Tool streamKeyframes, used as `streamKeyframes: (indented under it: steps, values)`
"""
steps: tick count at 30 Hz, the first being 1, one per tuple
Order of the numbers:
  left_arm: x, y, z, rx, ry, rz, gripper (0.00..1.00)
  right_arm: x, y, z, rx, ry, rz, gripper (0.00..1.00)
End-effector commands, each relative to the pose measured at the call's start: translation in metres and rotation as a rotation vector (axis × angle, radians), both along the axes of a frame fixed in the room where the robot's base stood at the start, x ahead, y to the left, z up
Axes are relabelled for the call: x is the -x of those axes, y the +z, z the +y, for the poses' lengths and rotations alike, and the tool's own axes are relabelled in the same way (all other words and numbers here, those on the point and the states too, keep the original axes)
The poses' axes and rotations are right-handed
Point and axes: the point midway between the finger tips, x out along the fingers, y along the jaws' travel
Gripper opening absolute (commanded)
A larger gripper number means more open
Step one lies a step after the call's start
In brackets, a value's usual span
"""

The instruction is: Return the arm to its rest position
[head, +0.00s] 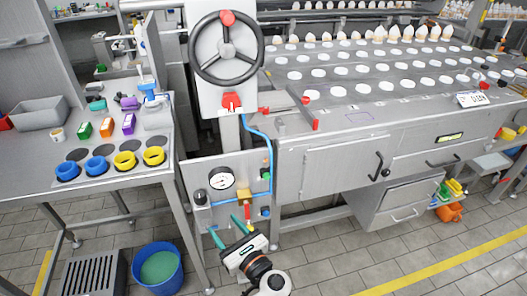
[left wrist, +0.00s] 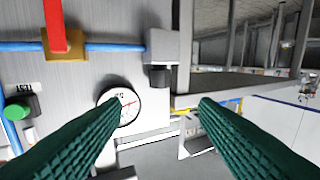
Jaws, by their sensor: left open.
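My left arm comes up from the bottom of the head view. Its left gripper (head: 227,223) is open, with two green fingers spread and nothing between them. It is in front of the lower part of a grey panel (head: 205,168) under the handwheel. In the left wrist view the two ribbed green fingers (left wrist: 160,104) stand well apart, and the left one partly overlaps a round gauge (left wrist: 124,101). I cannot tell how far the fingertips are from the panel. My right gripper does not show in either view.
The panel carries a gauge (head: 221,178), a brass valve (left wrist: 64,44) with red lever (left wrist: 55,18), and a green button (left wrist: 17,108). A handwheel (head: 227,48) is above. A metal table (head: 110,190) and blue bucket (head: 158,268) are left, drawers (head: 385,200) right.

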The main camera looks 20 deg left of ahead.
Motion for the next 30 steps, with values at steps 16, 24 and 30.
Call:
streamKeyframes:
  steps: [16, 24, 30]
  values:
    - [0.070, -0.248, -0.004, 0.800, -0.014, 0.135, 0.55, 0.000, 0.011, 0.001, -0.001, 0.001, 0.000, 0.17]
    - [0.225, -0.384, -0.006, 1.469, 0.547, -0.029, 0.55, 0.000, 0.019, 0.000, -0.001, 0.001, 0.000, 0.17]
    - [0.334, -0.424, 0.006, 1.721, 1.137, -0.413, 0.55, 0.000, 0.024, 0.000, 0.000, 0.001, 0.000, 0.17]
